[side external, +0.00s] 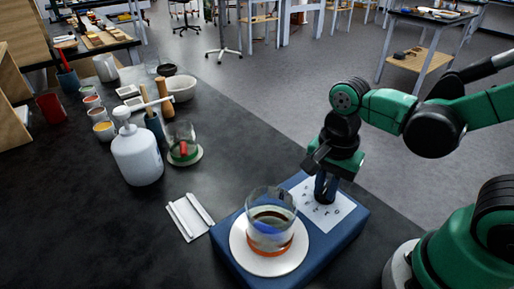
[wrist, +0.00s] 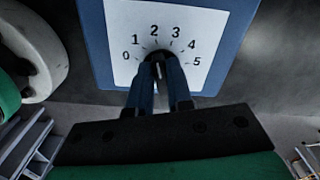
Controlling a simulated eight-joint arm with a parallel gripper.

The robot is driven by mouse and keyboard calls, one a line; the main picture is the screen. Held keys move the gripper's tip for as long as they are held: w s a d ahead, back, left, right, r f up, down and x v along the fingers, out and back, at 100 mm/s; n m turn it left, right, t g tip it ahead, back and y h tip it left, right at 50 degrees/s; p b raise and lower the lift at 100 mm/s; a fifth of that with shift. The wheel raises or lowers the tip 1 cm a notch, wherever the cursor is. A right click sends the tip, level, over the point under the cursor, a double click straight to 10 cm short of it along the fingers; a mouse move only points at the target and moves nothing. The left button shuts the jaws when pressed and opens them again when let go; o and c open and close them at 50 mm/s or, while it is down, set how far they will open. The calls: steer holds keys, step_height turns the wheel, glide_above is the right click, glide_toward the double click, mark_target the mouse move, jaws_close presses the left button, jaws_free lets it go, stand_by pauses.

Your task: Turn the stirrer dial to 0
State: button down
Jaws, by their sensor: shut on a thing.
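The stirrer (side external: 352,222) is a blue box on the dark bench, with a white scale card on top. Its dial (wrist: 157,56) is a small dark knob in the wrist view, within an arc of numbers from 0 at left to 5 at right. My gripper (wrist: 160,76) is shut on the dial, one blue finger on each side. In the side view my gripper (side external: 325,196) points down onto the card and hides the dial. The fingers cover much of the knob, and I cannot tell which number it points to.
A glass beaker (side external: 270,216) with liquid stands on the stirrer's white round plate (side external: 267,266), left of my gripper. A white rack (side external: 189,217), a pump bottle (side external: 137,155) and a small glass (side external: 182,143) stand farther left. The bench right of the stirrer is narrow.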

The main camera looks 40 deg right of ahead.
steer(key=n, duration=0.5)
steer(key=shift+s+d+n, duration=0.1)
steer(key=shift+s+n, duration=0.05)
steer(key=shift+n, duration=0.15)
steer(key=n, duration=0.6)
steer(key=shift+s+d, duration=0.1)
steer(key=shift+d, duration=0.05)
stand_by(0.4)
steer(key=c, duration=0.8)
jaws_free()
steer(key=shift+r, duration=0.1)
steer(key=shift+r, duration=2.75)
